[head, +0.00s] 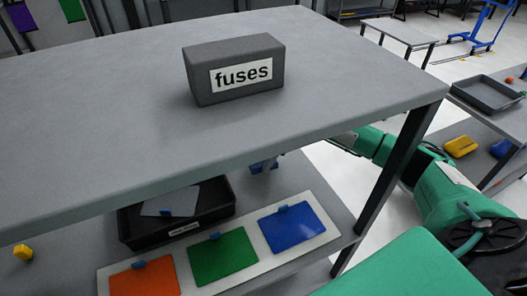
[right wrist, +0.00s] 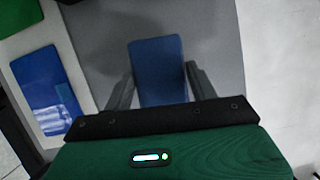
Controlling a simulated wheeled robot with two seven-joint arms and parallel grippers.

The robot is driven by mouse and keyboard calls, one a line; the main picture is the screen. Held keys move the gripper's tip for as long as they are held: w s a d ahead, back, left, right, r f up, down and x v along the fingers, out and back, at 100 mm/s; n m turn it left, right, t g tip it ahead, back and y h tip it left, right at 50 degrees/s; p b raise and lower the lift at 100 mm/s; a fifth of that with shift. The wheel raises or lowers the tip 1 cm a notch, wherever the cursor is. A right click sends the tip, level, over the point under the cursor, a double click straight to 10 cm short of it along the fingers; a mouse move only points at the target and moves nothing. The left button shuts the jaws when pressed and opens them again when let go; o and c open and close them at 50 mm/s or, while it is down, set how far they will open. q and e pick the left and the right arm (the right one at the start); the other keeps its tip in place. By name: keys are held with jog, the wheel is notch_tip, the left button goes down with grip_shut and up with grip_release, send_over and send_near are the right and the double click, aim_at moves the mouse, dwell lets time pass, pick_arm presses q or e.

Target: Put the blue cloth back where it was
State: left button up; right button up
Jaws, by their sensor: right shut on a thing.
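The blue cloth (right wrist: 158,65) is a small blue rectangle between the fingers of my right gripper (right wrist: 160,80) in the right wrist view. The gripper is shut on it, over a bare grey surface. In the head view my right arm reaches in from the right beneath the grey table top. A bit of the blue cloth (head: 258,168) shows just under the table's front edge, above the lower shelf. The table top hides most of the gripper there. My left gripper is in neither view.
The table top (head: 120,100) carries a grey "fuses" box (head: 235,70). On the lower shelf, a white board (head: 333,228) holds orange (head: 145,280), green (head: 222,258) and blue (head: 292,228) panels. Behind it is a black tray (head: 135,238) with a grey sheet. A dark table leg (head: 400,155) stands right.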

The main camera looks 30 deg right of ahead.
notch_tip(320, 180, down, 3)
jog(key=shift+r, duration=0.2)
pick_arm(q)
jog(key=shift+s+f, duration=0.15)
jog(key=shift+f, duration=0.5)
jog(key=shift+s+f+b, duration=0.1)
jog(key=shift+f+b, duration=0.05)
jog(key=shift+b, duration=0.2)
pick_arm(e)
jog(key=shift+f, duration=0.15)
jog(key=o, duration=0.9)
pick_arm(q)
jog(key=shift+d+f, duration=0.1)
